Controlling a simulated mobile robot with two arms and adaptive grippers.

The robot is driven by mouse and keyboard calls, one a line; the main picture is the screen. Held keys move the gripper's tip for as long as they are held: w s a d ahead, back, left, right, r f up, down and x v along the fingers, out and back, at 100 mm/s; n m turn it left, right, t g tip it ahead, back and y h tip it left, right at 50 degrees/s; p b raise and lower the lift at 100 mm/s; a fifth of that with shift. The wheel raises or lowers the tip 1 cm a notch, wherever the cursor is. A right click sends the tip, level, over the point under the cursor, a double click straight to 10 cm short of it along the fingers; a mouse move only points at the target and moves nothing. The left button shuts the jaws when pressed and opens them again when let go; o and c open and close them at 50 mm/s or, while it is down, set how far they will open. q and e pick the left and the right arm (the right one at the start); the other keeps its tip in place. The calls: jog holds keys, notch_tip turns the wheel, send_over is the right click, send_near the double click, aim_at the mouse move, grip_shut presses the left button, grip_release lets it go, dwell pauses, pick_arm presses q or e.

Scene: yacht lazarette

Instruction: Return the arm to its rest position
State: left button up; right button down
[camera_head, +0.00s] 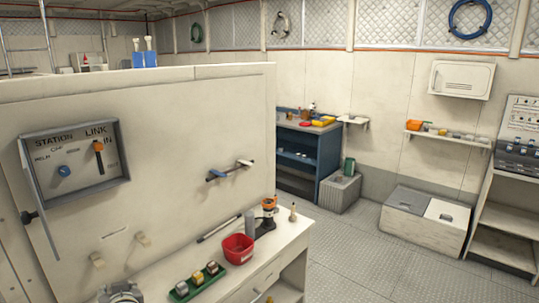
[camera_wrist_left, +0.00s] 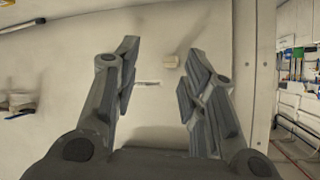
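My left gripper (camera_wrist_left: 158,85) shows in the left wrist view with its two grey fingers spread wide apart. Nothing is between them. In the head view a similar slot (camera_head: 115,233) and two cream blocks show on the partition (camera_head: 190,130). A grey part at the bottom edge of the head view is cut off, and I cannot tell whether it is my left arm. My right gripper is not in view.
A white bench (camera_head: 285,250) below the partition holds a red container (camera_head: 238,248), a green tray (camera_head: 197,283) with small items, and an orange-topped device (camera_head: 268,206). A station link panel (camera_head: 80,160) is on the partition. The floor (camera_head: 345,255) to the right is clear.

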pick_arm(q)
jog(key=s+d+f+m+g+h, duration=0.25)
jog(key=s+d+f, duration=0.3)
jog(key=s, duration=0.45)
jog(key=s+d+f+m+g+h, duration=0.25)
jog(key=s+d+f, duration=0.3)
jog(key=s, duration=0.45)
jog(key=s+d+f+m+g+h, duration=0.1)
jog(key=s+d+f+m+h, duration=0.2)
jog(key=s+f, duration=0.5)
jog(key=s+d+f+g+b, duration=0.1)
jog(key=s+f, duration=0.2)
jog(key=f, duration=2.1)
jog(key=s+a+f+g+b, duration=0.1)
jog(key=s+a+f, duration=0.1)
jog(key=s+f, duration=1.5)
jog(key=shift+a+f+n+b, duration=0.25)
jog(key=shift+a+n+b, duration=0.05)
jog(key=shift+a, duration=0.1)
jog(key=shift+s, duration=0.15)
